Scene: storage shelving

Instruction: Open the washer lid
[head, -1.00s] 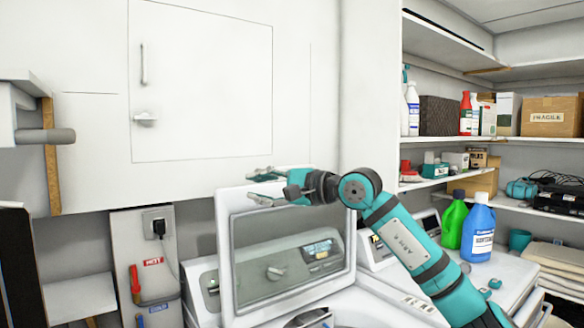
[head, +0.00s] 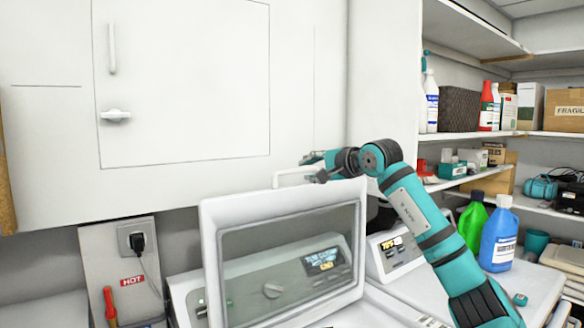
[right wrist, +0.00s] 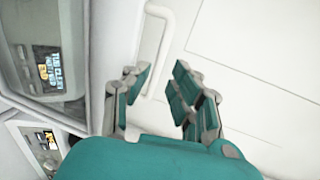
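The washer lid (head: 212,265) stands raised, a white frame around a see-through window. A white bar handle (head: 292,174) sticks up from its top edge. The washer's control panel, with a knob and lit display, shows through the window. My right gripper (head: 314,165) is at the lid's top edge, close to the handle. In the right wrist view, its fingers (right wrist: 155,88) are spread apart, with the white handle (right wrist: 157,60) close to the left finger; I cannot tell if they touch. The lid (right wrist: 95,60) is at the left there. My left gripper is not in view.
A white wall cabinet (head: 185,80) is close behind the gripper. To the right, a green bottle (head: 472,222) and a blue bottle (head: 498,235) stand on the neighbouring machine. Shelves with bottles and boxes fill the right side.

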